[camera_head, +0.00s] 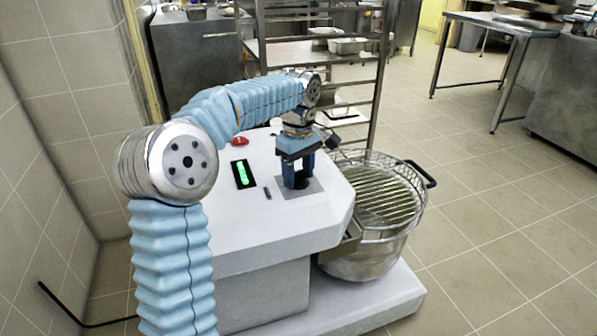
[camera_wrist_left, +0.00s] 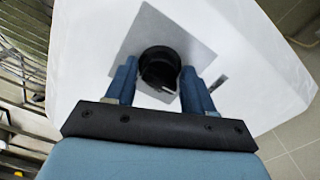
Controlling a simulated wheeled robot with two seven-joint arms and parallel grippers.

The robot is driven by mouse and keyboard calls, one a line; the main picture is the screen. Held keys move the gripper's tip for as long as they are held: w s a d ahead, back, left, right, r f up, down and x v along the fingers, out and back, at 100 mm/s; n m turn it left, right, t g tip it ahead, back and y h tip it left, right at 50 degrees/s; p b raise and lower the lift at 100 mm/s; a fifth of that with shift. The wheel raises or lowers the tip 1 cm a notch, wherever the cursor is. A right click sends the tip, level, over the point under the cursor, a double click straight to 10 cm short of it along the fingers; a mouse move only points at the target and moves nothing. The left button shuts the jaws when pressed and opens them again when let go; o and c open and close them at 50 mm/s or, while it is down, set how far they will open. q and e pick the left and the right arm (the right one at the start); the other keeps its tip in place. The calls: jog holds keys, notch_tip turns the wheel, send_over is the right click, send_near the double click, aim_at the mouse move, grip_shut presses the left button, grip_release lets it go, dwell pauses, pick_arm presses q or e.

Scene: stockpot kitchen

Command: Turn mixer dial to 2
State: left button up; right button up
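The white mixer (camera_head: 295,235) stands in front of me. Its top carries a black round dial (camera_wrist_left: 159,68) on a grey square plate (camera_wrist_left: 178,28); the plate also shows in the head view (camera_head: 313,187). My left gripper (camera_head: 297,184) points down over the dial. In the left wrist view its two blue fingers (camera_wrist_left: 160,84) stand on either side of the dial, apart from each other. I cannot tell whether they touch it. The dial's setting cannot be read. My right gripper is not in view.
On the mixer top are a green lit display (camera_head: 242,174), a red button (camera_head: 239,141) and a small dark slot (camera_head: 267,193). A metal bowl with a wire guard (camera_head: 380,200) is at the mixer's right. A rack stands behind; tiled floor is free at right.

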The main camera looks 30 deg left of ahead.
pick_arm(q)
jog(key=c, duration=0.7)
jog(key=shift+r+m, duration=0.1)
jog(key=shift+m, duration=0.2)
jog(key=shift+m+p, duration=0.75)
jog(key=shift+m, duration=0.15)
jog(key=m, duration=0.3)
jog(key=shift+m, duration=0.3)
jog(key=m, duration=0.5)
jog(key=shift+m, duration=0.3)
jog(key=o, duration=1.1)
